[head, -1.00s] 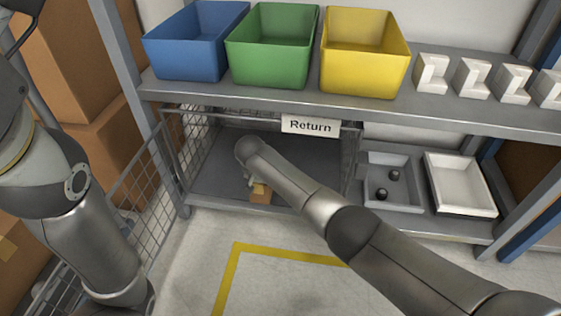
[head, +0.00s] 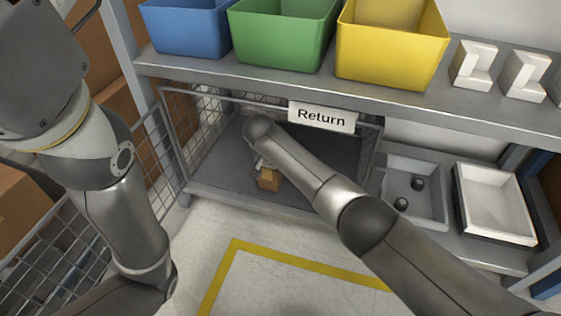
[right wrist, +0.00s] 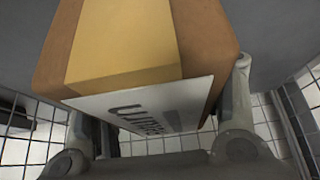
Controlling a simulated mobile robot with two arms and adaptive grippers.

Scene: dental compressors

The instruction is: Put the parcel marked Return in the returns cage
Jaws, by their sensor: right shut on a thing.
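The returns cage (head: 222,178) is a wire-mesh bay under the shelf, with a sign (head: 323,116) reading "Return". Its mesh door stands open at the left. The parcel (head: 269,182) is a small brown box inside the cage opening, near the front edge of its floor. My right arm reaches in over it. In the right wrist view the parcel (right wrist: 205,45) has a tan tape strip and a white label (right wrist: 150,105) with slanted, partly hidden lettering. My right gripper (right wrist: 155,125) is shut on it, one finger at each side. Whether the parcel touches the floor is unclear. My left gripper is out of view.
Blue (head: 185,28), green (head: 280,38) and yellow (head: 388,50) bins stand on the shelf above, with white blocks (head: 474,66) to their right. Yellow tape marks the clear floor in front.

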